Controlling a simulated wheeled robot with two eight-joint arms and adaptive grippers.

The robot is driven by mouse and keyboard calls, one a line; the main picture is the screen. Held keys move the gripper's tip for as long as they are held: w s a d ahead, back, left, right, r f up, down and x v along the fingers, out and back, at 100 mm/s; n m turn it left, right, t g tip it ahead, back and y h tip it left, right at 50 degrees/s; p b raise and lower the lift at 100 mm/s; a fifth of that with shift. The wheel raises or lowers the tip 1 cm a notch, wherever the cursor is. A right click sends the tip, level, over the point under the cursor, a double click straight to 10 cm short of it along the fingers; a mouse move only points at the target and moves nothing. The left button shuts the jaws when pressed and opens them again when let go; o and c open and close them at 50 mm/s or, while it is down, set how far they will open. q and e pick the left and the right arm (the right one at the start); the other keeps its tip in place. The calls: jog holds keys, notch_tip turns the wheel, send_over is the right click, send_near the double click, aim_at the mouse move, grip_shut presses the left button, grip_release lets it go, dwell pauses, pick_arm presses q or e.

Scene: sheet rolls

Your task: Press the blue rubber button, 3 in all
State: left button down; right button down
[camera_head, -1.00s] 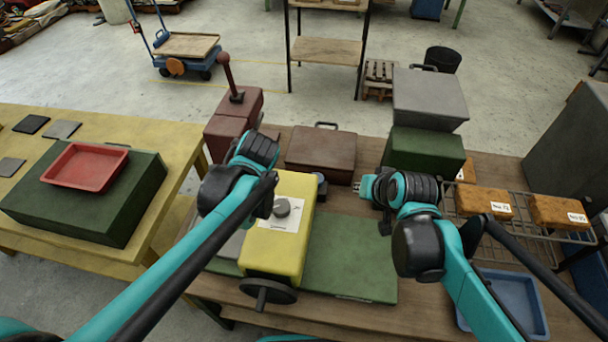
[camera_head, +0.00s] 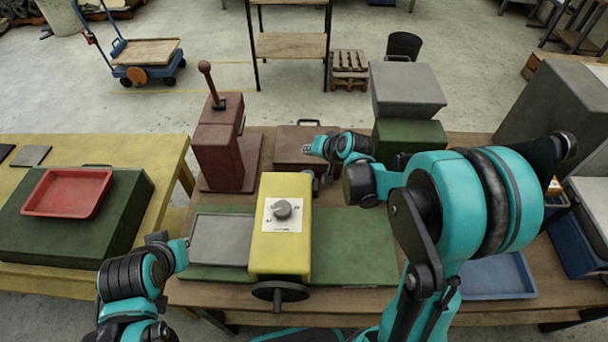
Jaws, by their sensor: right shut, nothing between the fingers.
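A small dark blue part (camera_head: 315,183), probably the rubber button, shows at the right back side of the yellow box (camera_head: 281,242), partly hidden by it. My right gripper (camera_head: 307,147) is shut and empty. In the picture it is just above the blue part, in front of the dark red case (camera_head: 290,146); I cannot tell its height. My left gripper (camera_head: 186,242) is at the lower left, by the left edge of the grey plate (camera_head: 220,240). Its fingers are too small to read. The yellow box carries a grey knob (camera_head: 283,210) and a black handwheel (camera_head: 279,291).
A dark red lever press (camera_head: 219,155) stands behind the grey plate. A grey box (camera_head: 407,90) sits on a green box (camera_head: 411,133) at the back right. A blue tray (camera_head: 497,277) is at the right. A red tray (camera_head: 67,193) is on the left table.

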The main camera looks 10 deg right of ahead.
jog(key=shift+f, duration=0.1)
notch_tip(320, 180, down, 9)
jog(key=b, duration=0.7)
jog(key=shift+r, duration=0.2)
jog(key=shift+f, duration=0.15)
dwell(1.0)
jog(key=shift+f+b, duration=0.25)
jog(key=shift+b, duration=0.25)
jog(key=shift+f, duration=0.1)
